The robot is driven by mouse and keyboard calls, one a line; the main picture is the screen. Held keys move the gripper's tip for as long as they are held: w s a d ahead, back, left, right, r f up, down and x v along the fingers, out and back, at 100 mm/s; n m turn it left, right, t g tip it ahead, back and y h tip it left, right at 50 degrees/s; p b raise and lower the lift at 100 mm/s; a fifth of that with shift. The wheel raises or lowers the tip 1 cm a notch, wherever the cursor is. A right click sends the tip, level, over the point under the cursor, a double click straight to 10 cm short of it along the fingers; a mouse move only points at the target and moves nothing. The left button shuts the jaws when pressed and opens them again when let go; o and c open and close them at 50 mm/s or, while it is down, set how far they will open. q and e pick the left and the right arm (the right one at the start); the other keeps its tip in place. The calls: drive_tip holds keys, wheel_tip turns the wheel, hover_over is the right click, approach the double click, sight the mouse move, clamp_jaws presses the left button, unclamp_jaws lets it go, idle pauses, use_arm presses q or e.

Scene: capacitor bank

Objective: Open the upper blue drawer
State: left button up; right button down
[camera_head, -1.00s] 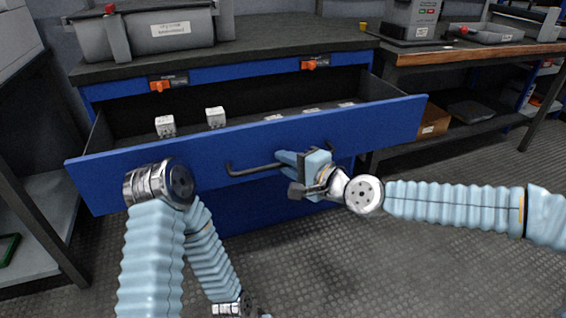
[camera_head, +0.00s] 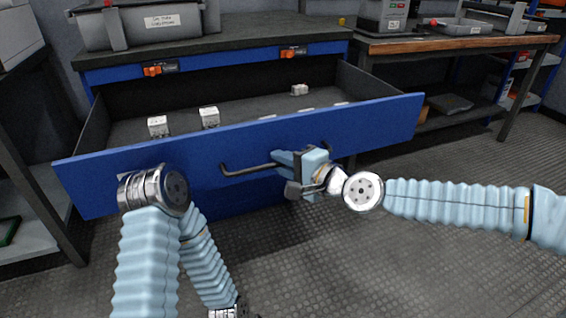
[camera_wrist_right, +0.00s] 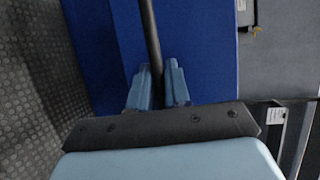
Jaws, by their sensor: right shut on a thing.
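The upper blue drawer (camera_head: 390,118) is pulled far out of the dark-topped bench in the head view, with several small white-grey blocks inside. Its dark bar handle (camera_head: 246,171) runs along the front panel. My right gripper (camera_head: 290,160) is shut on the right part of this handle. In the right wrist view, the handle (camera_wrist_right: 150,40) passes between the two light-blue fingers of the gripper (camera_wrist_right: 158,85), in front of the blue panel. My left arm stands in front of the drawer's left part; its fingers are not visible.
A lower blue front (camera_head: 240,201) lies under the open drawer. A grey case (camera_head: 140,25) stands on the bench top (camera_head: 230,42). A wooden-topped workbench (camera_head: 450,44) is at the right, a grey shelf (camera_head: 30,215) at the left. The floor at the lower right is clear.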

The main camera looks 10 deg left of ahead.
drive_tip(key=c, duration=1.4)
unclamp_jaws()
drive_tip(key=shift+c, duration=0.2)
drive_tip(key=shift+d, duration=0.1)
drive_tip(key=p+v, duration=0.3)
drive_tip(key=v, duration=1)
drive_tip(key=shift+s+d, duration=0.2)
drive_tip(key=shift+d, duration=0.1)
drive_tip(key=shift+r, duration=0.1)
